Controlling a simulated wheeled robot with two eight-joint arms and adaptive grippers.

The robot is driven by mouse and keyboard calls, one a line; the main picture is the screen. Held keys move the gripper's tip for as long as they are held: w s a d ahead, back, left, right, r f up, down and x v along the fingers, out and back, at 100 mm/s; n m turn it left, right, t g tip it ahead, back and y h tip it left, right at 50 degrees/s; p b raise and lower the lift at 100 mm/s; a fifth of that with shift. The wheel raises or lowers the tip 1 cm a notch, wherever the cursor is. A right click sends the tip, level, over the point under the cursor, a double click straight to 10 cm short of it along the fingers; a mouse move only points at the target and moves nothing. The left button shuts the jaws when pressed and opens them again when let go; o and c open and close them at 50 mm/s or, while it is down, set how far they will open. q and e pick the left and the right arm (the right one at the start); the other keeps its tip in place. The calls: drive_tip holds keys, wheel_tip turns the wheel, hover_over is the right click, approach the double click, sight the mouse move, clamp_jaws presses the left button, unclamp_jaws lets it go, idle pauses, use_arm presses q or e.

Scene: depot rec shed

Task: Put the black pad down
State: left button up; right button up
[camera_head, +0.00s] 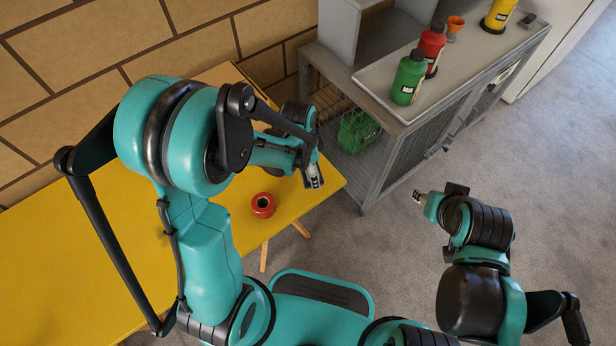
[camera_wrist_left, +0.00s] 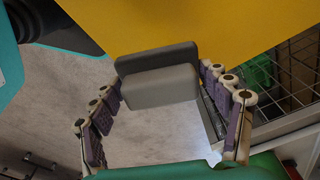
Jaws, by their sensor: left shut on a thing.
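In the left wrist view the black pad (camera_wrist_left: 158,77) shows as a dark grey block with a lighter grey face. It sits between the finger pads of my left gripper (camera_wrist_left: 160,92), which is shut on it. Behind it are the yellow table (camera_wrist_left: 200,25) and its edge, with grey floor beyond. I cannot tell whether the pad touches the table. In the head view my left gripper (camera_head: 314,180) is over the right end of the yellow table (camera_head: 80,255), and the pad is not clearly visible there. My right gripper (camera_head: 419,197) is over open floor, too small to read.
A red ring-shaped object (camera_head: 263,205) is on the table, left of my left gripper. A grey mesh cabinet (camera_head: 385,150) stands beside the table end. On top, a tray (camera_head: 378,78) carries green (camera_head: 408,80) and red (camera_head: 432,45) bottles. Carpet at right is clear.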

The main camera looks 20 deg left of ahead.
sight(307, 176)
use_arm(q)
drive_tip(key=shift+w+a+f, duration=0.3)
drive_tip(key=shift+a+f, duration=0.15)
drive_tip(key=shift+a, duration=0.2)
drive_tip(key=shift+f+b, duration=1.1)
drive_tip(key=shift+f, duration=0.85)
drive_tip(key=shift+f, duration=0.1)
drive_tip(key=o, duration=1.4)
drive_tip(key=shift+o, duration=0.2)
